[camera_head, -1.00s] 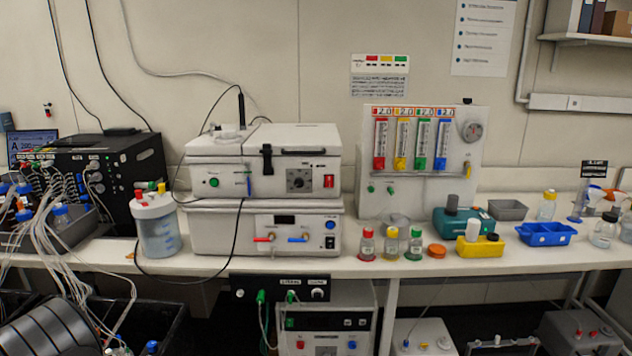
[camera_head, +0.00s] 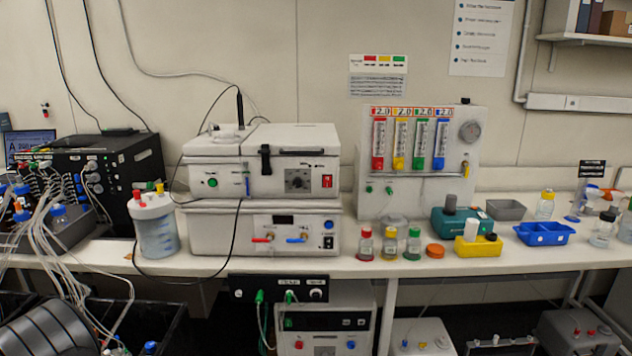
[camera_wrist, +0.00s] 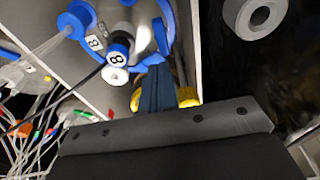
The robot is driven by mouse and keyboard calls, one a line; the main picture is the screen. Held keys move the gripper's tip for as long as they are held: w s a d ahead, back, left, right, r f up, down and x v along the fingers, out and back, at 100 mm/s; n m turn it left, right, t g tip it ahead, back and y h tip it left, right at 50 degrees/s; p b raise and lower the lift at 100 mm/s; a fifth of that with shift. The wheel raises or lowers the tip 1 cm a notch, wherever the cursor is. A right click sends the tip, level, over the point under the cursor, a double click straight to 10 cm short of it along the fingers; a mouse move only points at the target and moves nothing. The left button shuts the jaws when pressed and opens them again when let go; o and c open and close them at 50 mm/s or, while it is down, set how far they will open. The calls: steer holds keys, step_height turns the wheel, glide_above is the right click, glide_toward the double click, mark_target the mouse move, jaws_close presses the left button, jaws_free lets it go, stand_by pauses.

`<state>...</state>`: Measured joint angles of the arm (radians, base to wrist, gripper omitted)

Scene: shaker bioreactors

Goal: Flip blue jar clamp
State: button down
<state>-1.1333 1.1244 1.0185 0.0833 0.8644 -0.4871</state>
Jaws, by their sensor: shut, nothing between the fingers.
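In the wrist view, my gripper (camera_wrist: 157,78) shows as dark, narrow fingers held together in front of a wide grey bar. Nothing shows between them. Just beyond the fingertips is a glassy jar with bright blue parts (camera_wrist: 166,22) curving along its side, which look like the blue clamp. The fingertips look close to these blue parts; I cannot tell whether they touch. A blue-and-black cap (camera_wrist: 118,50) marked 8 is left of the fingers. In the head view I cannot make out the gripper or the clamp clearly.
A yellow part (camera_wrist: 186,96) shows behind the fingers. Another blue fitting (camera_wrist: 76,20) with tubing is at the upper left. In the head view, blue-capped bottles (camera_head: 58,211) and many loose tubes crowd the left. A white-lidded jar (camera_head: 155,225) stands beside the stacked white instruments (camera_head: 262,225).

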steer(key=shift+f, duration=0.95)
stand_by(0.6)
steer(key=shift+r, duration=3.55)
steer(key=shift+f, duration=0.15)
step_height(320, 180, down, 7)
steer(key=shift+r, duration=0.2)
